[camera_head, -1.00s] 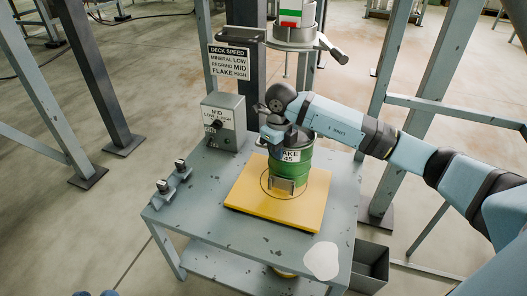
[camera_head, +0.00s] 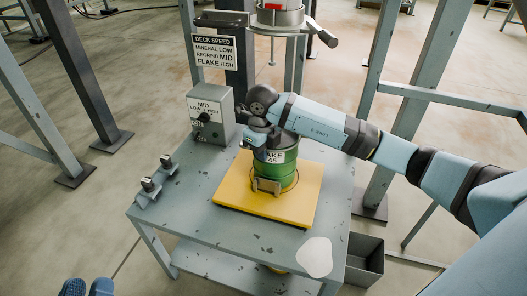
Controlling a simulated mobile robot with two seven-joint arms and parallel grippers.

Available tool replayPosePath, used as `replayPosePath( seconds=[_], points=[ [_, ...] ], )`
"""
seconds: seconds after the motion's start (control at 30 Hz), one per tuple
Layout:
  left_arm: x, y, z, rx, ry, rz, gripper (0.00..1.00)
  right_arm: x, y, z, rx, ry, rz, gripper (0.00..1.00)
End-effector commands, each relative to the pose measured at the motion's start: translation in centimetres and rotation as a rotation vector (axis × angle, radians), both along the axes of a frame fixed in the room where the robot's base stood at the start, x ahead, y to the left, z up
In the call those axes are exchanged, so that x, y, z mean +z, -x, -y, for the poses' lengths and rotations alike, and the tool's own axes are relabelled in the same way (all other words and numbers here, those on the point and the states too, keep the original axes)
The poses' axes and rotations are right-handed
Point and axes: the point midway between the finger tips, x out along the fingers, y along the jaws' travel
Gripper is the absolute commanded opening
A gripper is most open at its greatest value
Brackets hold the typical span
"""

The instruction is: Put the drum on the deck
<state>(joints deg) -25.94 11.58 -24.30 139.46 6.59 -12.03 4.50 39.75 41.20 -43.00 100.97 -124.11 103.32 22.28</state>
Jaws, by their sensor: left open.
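The green drum (camera_head: 277,165), with a white label reading "...AKE 45", stands upright over the circle marked on the yellow deck (camera_head: 303,206). Whether its base bears fully on the deck is hard to see. My right gripper (camera_head: 262,140) is at the drum's top rim, on its left side. Its fingers are partly hidden by the wrist, and I cannot tell whether they grip the rim.
The deck lies on a grey table (camera_head: 190,222). A control box (camera_head: 210,115) reading MID stands behind it, with a deck speed sign (camera_head: 214,53) above. Small clamps (camera_head: 158,172) sit at the left. A grey bin (camera_head: 364,260) is at the lower right, and steel posts stand around.

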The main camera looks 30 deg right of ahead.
Motion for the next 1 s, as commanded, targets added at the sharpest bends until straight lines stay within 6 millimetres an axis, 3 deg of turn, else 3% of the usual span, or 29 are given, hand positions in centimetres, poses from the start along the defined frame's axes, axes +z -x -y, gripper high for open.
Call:
replayPosePath(
  seconds=[0.1, 0.23, 0.63, 0.87, 1.0],
  points=[
    [-0.2, 0.0, 0.0, 0.000, -0.002, -0.005, 0.43, -0.1, -0.1, 0.0, 0.000, 0.000, 0.003, 0.00],
    [-0.3, 0.0, 0.0, -0.001, -0.004, -0.009, 0.43, -0.2, 0.0, 0.0, 0.000, 0.000, 0.000, 0.28],
    [0.1, 0.0, 0.0, 0.001, -0.001, -0.001, 0.43, 0.5, 0.0, 0.0, 0.000, 0.000, 0.001, 0.28],
    [1.8, 0.0, -0.2, 0.012, 0.011, 0.042, 0.43, 3.8, -0.1, 0.0, 0.001, 0.000, 0.003, 0.28],
    [1.5, -0.1, -0.5, 0.026, -0.009, 0.022, 0.43, 6.2, -0.1, 0.0, 0.000, 0.000, 0.003, 0.28]
  ],
)
